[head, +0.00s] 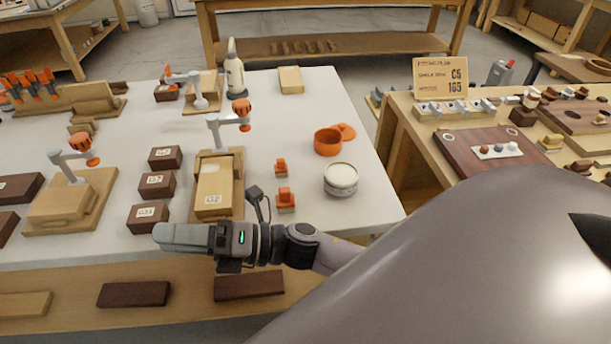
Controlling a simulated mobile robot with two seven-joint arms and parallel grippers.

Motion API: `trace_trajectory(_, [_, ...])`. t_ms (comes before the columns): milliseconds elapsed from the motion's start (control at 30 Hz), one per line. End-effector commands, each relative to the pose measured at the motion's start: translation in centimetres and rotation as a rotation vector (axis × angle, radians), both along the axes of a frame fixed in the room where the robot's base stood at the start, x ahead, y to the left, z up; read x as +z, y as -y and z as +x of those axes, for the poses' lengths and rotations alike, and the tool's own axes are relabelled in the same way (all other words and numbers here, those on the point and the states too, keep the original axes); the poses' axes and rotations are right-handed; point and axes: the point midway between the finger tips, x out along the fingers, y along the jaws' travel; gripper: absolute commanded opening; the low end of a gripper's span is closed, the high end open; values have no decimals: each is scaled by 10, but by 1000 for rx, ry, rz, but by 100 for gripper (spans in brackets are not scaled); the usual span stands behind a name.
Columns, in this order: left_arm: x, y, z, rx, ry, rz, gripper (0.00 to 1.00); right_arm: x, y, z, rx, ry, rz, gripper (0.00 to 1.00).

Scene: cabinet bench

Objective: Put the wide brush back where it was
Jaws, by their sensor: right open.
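Two small orange pieces stand on the white bench top (375,200) right of the centre. The larger, nearer one (286,202) may be the wide brush, and the smaller one (281,168) stands behind it. They are too small to identify surely. My right gripper (182,237) reaches in from the right over the bench's front edge and points left. It is open, with nothing visible in it. It is left of and nearer than the orange pieces, close in front of the dark block (148,218). My left gripper is out of view.
A white-lidded round tin (341,178) and an open orange pot (328,142) stand right of the orange pieces. A clamp fixture (214,190) holding a light block stands to their left. A bottle (235,72) is at the back. The bench's right front corner is clear.

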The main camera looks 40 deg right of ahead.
Motion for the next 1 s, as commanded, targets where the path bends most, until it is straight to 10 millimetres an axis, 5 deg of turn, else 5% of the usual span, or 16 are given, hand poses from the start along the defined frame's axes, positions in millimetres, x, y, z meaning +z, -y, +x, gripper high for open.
trace_trajectory(233, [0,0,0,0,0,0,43,-101,79,-10,-378,-901,650,69])
trace_trajectory(400, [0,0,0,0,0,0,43,-185,120,-65,-629,-1388,1063,69])
trace_trajectory(500, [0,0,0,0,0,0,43,-216,132,-98,-741,-1566,1236,69])
trace_trajectory(700, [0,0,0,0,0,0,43,-240,139,-128,-836,-1705,1381,69])
trace_trajectory(1000, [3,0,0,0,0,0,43,-237,139,-128,-837,-1707,1382,69])
